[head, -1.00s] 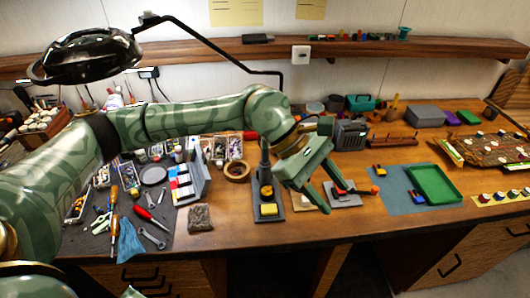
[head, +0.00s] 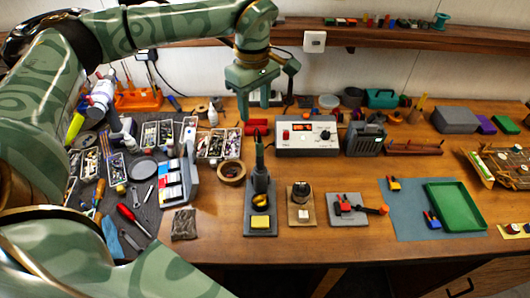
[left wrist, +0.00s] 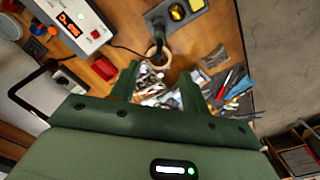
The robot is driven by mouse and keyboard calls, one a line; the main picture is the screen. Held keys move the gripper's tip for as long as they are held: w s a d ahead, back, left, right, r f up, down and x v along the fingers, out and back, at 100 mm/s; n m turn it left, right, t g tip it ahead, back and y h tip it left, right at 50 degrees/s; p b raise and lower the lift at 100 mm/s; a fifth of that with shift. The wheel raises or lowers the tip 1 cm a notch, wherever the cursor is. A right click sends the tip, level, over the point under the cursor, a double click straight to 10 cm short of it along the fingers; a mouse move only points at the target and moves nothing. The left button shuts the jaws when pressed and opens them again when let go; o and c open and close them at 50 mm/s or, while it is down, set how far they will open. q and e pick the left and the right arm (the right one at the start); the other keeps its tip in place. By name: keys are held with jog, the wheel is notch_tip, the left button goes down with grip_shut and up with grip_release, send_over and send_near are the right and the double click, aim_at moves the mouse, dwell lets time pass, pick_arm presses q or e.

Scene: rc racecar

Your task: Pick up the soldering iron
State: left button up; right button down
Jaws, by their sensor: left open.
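The soldering iron (head: 259,152) stands upright, handle up, in its dark stand (head: 262,228), which has a yellow sponge at the front. In the left wrist view, the iron (left wrist: 159,36) and the stand with its sponge show near the top, beyond the fingertips. My left gripper (head: 254,106) is open and empty, pointing down, above and behind the iron in the head view. Its two fingers are spread in the left wrist view (left wrist: 159,72), and the iron lies apart from them. My right gripper is not in view.
A white soldering station (head: 306,150) with a red display stands right of the iron. A tape roll (head: 231,173) sits left of the stand, beside parts trays (head: 211,144). A small device (head: 300,206) is right of the stand. The front table strip is clear.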

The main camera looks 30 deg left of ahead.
pick_arm(q)
send_over(259, 141)
jog(key=a, duration=0.1)
notch_tip(259, 141, down, 4)
jog(key=f, duration=0.2)
jog(key=w+f, duration=0.1)
jog(key=f, duration=0.1)
jog(key=shift+s+f, duration=0.15)
jog(key=shift+f, duration=0.35)
jog(key=f, duration=0.3)
jog(key=shift+s+d+f, duration=0.1)
jog(key=shift+d+f, duration=0.15)
jog(key=shift+f, duration=0.65)
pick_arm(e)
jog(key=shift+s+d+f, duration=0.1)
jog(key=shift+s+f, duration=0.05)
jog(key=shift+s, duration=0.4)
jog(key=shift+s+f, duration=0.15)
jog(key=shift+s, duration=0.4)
pick_arm(q)
jog(key=shift+c, duration=0.4)
grip_shut()
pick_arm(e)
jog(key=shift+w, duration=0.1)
